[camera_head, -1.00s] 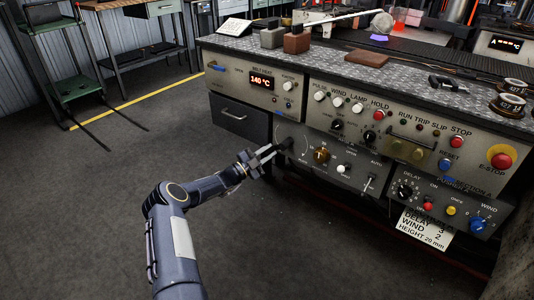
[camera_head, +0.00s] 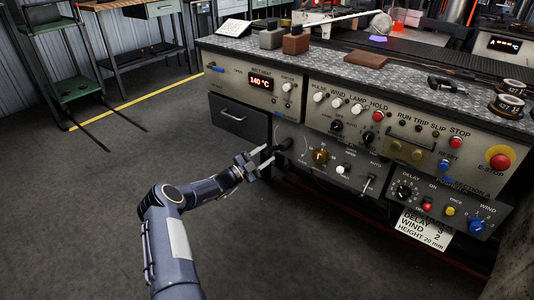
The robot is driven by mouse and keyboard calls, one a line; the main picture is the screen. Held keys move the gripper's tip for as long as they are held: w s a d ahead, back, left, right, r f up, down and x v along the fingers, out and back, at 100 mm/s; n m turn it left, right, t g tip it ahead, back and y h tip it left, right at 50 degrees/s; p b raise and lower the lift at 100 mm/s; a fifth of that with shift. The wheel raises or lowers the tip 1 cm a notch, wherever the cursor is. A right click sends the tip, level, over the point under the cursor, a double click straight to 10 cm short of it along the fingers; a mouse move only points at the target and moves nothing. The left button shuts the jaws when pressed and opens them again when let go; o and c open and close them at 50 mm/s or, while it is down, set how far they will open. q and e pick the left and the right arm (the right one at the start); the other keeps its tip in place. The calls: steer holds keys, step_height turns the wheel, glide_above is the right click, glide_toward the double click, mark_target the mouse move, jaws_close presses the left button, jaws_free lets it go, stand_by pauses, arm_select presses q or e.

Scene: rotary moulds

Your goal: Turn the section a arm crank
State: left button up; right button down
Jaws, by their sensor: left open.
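A dark crank handle (camera_head: 285,144) sticks out from the lower left of the console's front panel. A brass hub (camera_head: 320,156) sits to its right on the same panel. Whether the two are joined is hard to tell at this size. My left gripper (camera_head: 268,155) is open, with its two pale fingers spread just left of the dark handle. The fingers look empty and close to the handle; contact cannot be made out. My right gripper is not in view.
The panel right of the hub holds a white knob, a lever (camera_head: 368,184) and several switches and buttons. A drawer (camera_head: 240,117) is above left of my gripper. The worktop (camera_head: 415,80) carries blocks and rolls. The floor (camera_head: 90,220) at left is clear.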

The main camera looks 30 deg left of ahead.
arm_select(q)
steer(key=p+v, duration=0.1)
steer(key=v, duration=0.5)
steer(key=shift+s, duration=0.15)
stand_by(0.4)
